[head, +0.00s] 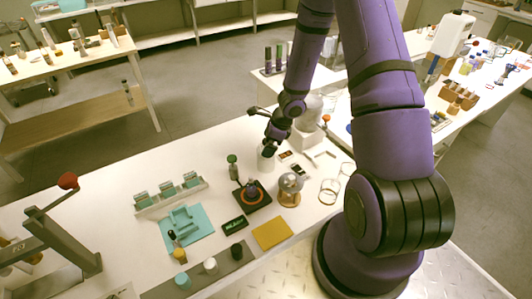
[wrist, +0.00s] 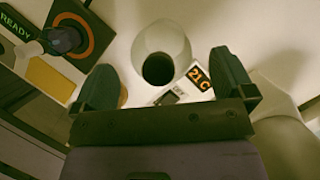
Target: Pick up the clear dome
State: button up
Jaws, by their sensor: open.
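What looks like the clear dome (head: 291,182) is a greyish, see-through rounded cover on a round wooden base, right of a dark plate with an orange ring (head: 252,196). My gripper (head: 268,147) is behind and left of it, pointing down, close over a pale round vessel (head: 266,161). In the wrist view my gripper (wrist: 165,85) is open and empty, its dark fingers apart. A pale tapered vessel with a dark round opening (wrist: 160,42) shows beyond and between the fingertips. I cannot make out the dome in the wrist view; a tan edge shows beside the left finger.
A small "21 C" display (wrist: 197,76) lies near the right finger. A yellow pad (head: 272,234), a teal stand (head: 184,222), a green-topped bottle (head: 233,166) and glass rings (head: 329,190) stand around.

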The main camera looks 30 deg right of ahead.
jog(key=shift+x, duration=1.3)
jog(key=c, duration=1)
jog(key=shift+r, duration=0.2)
